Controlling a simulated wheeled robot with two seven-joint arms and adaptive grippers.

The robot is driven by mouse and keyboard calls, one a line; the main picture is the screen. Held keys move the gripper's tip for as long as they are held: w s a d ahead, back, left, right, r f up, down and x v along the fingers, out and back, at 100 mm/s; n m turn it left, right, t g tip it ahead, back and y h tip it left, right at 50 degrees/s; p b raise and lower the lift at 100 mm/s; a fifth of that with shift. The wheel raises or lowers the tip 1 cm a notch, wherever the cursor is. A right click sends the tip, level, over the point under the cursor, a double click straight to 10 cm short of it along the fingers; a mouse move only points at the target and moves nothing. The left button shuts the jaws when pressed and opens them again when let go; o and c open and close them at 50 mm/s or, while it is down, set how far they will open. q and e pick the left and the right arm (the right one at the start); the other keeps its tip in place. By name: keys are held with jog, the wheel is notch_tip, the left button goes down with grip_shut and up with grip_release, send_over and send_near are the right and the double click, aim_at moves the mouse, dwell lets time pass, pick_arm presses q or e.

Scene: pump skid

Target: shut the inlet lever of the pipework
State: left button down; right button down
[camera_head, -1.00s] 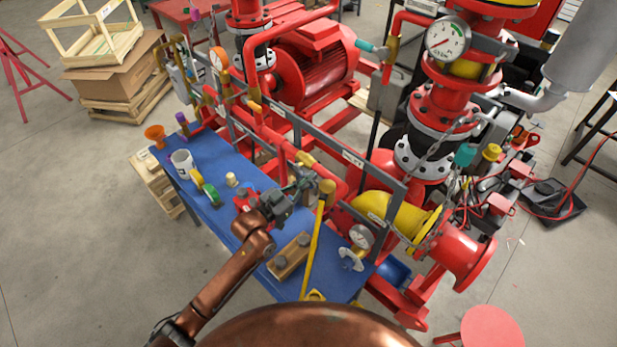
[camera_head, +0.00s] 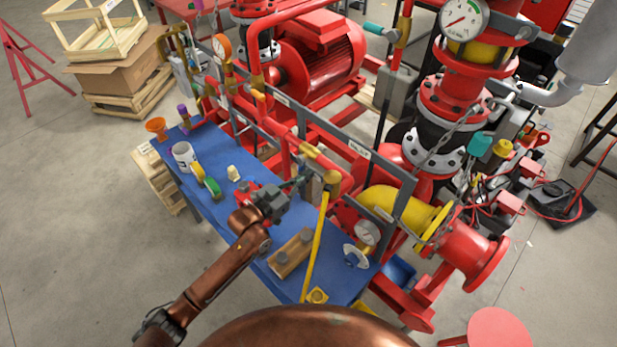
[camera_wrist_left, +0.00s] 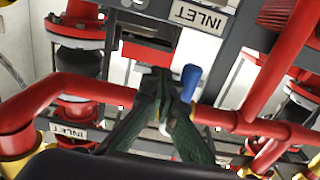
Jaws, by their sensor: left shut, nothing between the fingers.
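The pipework is a red pipe run with brass-coloured fittings (camera_head: 311,153) behind the blue table. In the left wrist view a white INLET label (camera_wrist_left: 197,15) is on a grey frame bar. A blue-ended handle (camera_wrist_left: 190,78), which looks like the inlet lever, stands in front of the red pipe below that label. My left gripper (camera_wrist_left: 161,80) is shut and empty, its fingertips just left of the blue end; I cannot tell whether they touch. In the head view the left gripper (camera_head: 298,184) is over the table's far edge, near the pipework; the lever is not clear there. My right gripper is out of view.
The blue table (camera_head: 222,215) holds a white mug (camera_head: 184,156), a wooden block (camera_head: 290,254) and small parts. A yellow bar (camera_head: 315,245) rises right of my left gripper. Large red pump pipework with a gauge (camera_head: 464,18) stands at the right. Open floor lies left.

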pick_arm(q)
jog(key=shift+s+d+r, duration=0.1)
jog(key=p+v, duration=0.3)
jog(key=v, duration=0.6)
jog(key=shift+s+d, duration=0.35)
dwell(0.6)
